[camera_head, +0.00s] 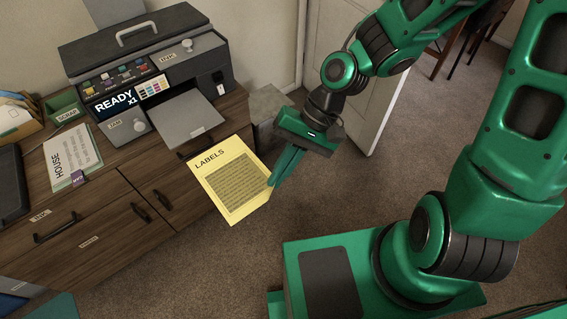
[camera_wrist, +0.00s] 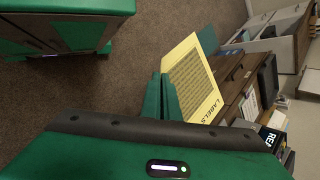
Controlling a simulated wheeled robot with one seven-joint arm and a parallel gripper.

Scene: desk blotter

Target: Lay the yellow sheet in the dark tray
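The yellow sheet (camera_head: 232,180), headed "LABELS", is flat and reaches out past the front edge of the wooden cabinet. My gripper (camera_head: 276,178) is shut on its right edge and holds it in the air. In the wrist view the sheet (camera_wrist: 192,78) extends to the right from between the green fingers (camera_wrist: 165,92). A dark tray (camera_head: 12,188) lies on the cabinet top at the far left, cut off by the picture's edge. I see no sheet in its visible part.
A printer (camera_head: 150,75) with its output tray (camera_head: 186,118) out stands on the cabinet (camera_head: 120,215). White paper (camera_head: 70,158) marked "HOUSE" lies between printer and dark tray. A green box (camera_head: 66,108) stands behind it. A grey bin (camera_head: 268,104) stands beside the cabinet.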

